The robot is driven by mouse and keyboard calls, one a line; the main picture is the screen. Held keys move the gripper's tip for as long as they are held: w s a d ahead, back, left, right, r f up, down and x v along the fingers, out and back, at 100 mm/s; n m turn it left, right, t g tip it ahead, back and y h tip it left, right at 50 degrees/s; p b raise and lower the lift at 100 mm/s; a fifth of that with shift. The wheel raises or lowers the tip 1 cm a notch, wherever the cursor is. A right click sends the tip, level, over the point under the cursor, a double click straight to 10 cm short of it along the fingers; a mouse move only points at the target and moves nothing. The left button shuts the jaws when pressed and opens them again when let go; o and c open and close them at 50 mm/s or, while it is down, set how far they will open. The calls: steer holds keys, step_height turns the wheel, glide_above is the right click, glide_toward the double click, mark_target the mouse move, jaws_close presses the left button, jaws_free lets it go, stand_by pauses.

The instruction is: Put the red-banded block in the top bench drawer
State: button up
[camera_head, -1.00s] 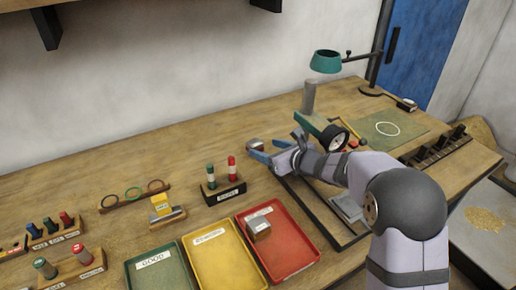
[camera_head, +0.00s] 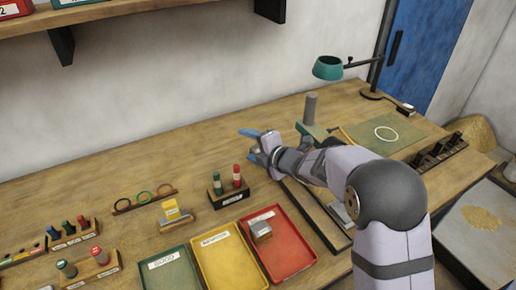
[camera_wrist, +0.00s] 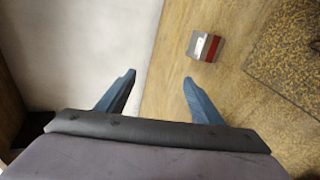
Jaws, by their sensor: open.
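The red-banded block (camera_wrist: 205,46), pale grey with a dark red band, lies on the wooden bench in the wrist view, above and to the right of my fingertips. My gripper (camera_wrist: 159,77) is open, with two blue fingers apart and nothing between them. In the head view my gripper (camera_head: 247,146) is over the back of the bench, and I cannot make out the block there. The top bench drawer does not show in either view.
A red tray (camera_head: 290,262) holding a grey-brown block, a yellow tray (camera_head: 228,270) and a green tray (camera_head: 172,275) lie at the front. A stand (camera_head: 229,197) with green and red pieces is left of my arm. A green lamp (camera_head: 327,68) stands behind.

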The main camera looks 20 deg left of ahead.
steer(key=d+f+m+h+p, duration=0.1)
steer(key=m, duration=0.5)
steer(key=w+d+f+m+p, duration=0.1)
steer(key=d+m, duration=0.1)
steer(key=m, duration=0.4)
steer(key=d+f+m+h+p, duration=0.1)
steer(key=m, duration=0.4)
steer(key=shift+w+d+m+h+p, duration=0.3)
steer(key=shift+w+d+m+p, duration=0.1)
steer(key=shift+w+d+f+m, duration=0.1)
steer(key=shift+d+f+m, duration=0.2)
steer(key=shift+m, duration=0.3)
steer(key=shift+w+d+f+m, duration=0.15)
steer(key=shift+d+m, duration=0.1)
steer(key=shift+m, duration=0.35)
steer(key=shift+p+x, duration=1.3)
steer(key=shift+x, duration=2.35)
steer(key=shift+s+a, duration=0.1)
steer(key=shift+s, duration=0.1)
steer(key=shift+c, duration=0.6)
